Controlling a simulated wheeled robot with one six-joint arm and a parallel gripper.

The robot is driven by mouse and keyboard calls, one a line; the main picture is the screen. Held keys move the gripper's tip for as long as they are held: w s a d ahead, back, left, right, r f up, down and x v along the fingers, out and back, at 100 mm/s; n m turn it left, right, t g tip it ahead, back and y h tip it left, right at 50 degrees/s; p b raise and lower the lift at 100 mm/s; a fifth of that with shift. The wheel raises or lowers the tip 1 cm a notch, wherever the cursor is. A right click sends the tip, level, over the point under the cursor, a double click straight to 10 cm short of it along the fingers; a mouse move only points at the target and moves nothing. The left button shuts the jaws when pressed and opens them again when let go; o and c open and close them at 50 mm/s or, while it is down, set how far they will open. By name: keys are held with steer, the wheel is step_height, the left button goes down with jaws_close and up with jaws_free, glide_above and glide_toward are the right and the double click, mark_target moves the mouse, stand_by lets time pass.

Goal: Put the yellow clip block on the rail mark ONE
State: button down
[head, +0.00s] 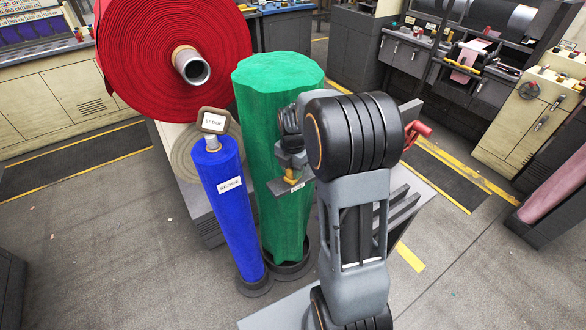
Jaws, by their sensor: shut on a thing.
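My gripper (290,180) is in the middle of the head view, in front of the tall green felt roll (268,100). It is small and partly hidden by my own arm. A small yellow piece, which looks like the yellow clip block (291,174), shows between the grey parts of the gripper, which is shut on it. It is held well above the floor. I cannot make out a rail mark ONE in this view.
A blue roll (228,215) with a white label stands left of the green roll; a brown-framed tag (214,121) is at its top. A big red felt roll (140,50) lies behind. Machine cabinets line the back. Floor at the left (100,230) is clear.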

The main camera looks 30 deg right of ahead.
steer(key=c, duration=0.7)
jaws_free()
steer(key=shift+c, duration=0.2)
step_height(320, 180, up, 14)
steer(key=shift+b, duration=0.35)
steer(key=shift+f, duration=0.1)
